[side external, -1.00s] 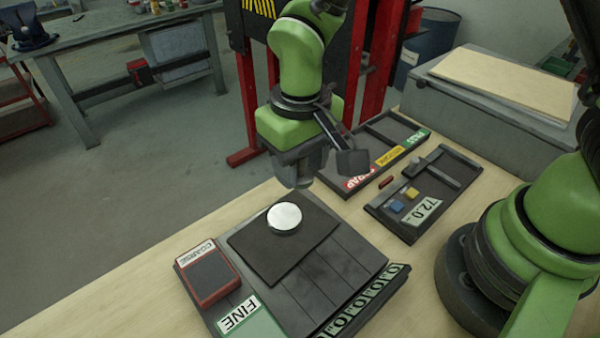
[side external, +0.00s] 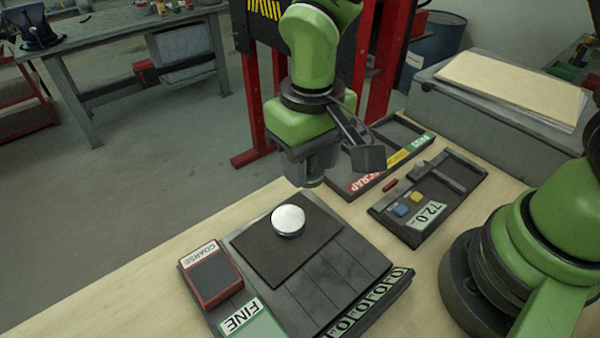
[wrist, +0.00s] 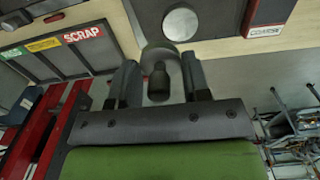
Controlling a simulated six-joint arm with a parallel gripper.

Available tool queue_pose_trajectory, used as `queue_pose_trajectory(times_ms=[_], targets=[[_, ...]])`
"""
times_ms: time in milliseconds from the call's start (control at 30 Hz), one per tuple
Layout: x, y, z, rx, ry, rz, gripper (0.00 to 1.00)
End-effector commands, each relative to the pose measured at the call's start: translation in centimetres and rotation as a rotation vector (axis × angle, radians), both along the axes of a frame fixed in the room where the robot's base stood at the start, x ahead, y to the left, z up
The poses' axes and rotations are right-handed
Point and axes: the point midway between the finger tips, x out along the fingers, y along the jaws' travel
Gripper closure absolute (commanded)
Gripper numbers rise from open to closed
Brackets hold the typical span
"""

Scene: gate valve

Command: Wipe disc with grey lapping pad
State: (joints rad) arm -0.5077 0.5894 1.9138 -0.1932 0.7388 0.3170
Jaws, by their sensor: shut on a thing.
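The disc (side external: 288,220) is silver and round, and lies flat on a dark square mat (side external: 262,253). It also shows at the top of the wrist view (wrist: 181,23). My gripper (side external: 313,172) hangs above and behind the disc, clear of it. In the wrist view its two fingers (wrist: 157,84) close on the dark knob of a round grey piece (wrist: 160,57), apparently the grey lapping pad. In the side view the fingers largely hide this piece, and there is a gap between it and the disc.
Bare bench lies left of the mat.

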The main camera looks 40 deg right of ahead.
Motion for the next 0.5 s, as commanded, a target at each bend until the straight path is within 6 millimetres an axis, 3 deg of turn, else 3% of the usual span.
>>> queue_pose_trajectory(times_ms=[500], targets=[[0.0,0.0,-3.8,-0.001,0.003,-0.001,0.82]])
